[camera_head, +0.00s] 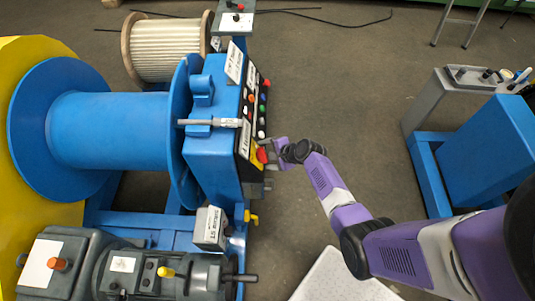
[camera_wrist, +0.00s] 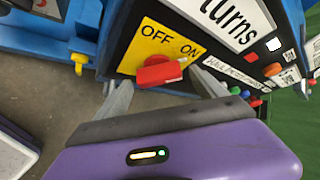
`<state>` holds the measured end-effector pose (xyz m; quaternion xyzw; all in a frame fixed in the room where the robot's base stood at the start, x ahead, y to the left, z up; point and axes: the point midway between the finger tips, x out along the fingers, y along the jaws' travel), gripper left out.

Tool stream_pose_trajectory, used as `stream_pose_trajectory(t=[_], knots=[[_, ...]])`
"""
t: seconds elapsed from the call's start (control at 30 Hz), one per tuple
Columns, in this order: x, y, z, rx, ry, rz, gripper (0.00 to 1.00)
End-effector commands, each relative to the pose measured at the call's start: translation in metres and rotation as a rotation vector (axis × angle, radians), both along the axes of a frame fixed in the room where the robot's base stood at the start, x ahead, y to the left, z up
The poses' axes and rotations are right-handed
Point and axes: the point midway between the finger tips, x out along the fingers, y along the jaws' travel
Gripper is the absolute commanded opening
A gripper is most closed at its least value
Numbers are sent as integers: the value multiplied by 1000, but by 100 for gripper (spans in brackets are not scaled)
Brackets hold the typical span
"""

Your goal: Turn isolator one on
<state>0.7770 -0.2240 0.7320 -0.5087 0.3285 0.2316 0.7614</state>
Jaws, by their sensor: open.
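The isolator is a red rotary knob (camera_wrist: 160,73) on a yellow plate (camera_wrist: 150,38) marked OFF and ON. In the wrist view its handle lies nearly level, with a pale mark at its right end below ON. I cannot tell for sure which label it points to. In the head view the red knob (camera_head: 262,155) sits low on the blue machine's panel. My gripper (camera_wrist: 158,82) is open, one finger on each side of the knob in the picture. Contact with the knob cannot be made out. In the head view my gripper (camera_head: 275,152) is right at the panel.
The black panel (camera_head: 253,105) carries several coloured buttons above the knob. A yellow tap-like part (camera_head: 251,217) sticks out below. A large blue spool (camera_head: 110,135) and a motor (camera_head: 150,275) stand at left. A blue stand (camera_head: 490,140) is at right; floor between is open.

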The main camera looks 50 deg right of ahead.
Motion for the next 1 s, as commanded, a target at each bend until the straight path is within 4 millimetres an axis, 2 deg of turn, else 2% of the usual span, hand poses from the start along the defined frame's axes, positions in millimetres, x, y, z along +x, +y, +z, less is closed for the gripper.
stream_pose_trajectory(t=[0.27, 0.73, 1.0], knots=[[-6, 0, 6, -1, -1, 0, 81], [-46, -2, 49, 0, -1, -2, 81], [-53, -1, 57, 0, 0, 0, 81]])
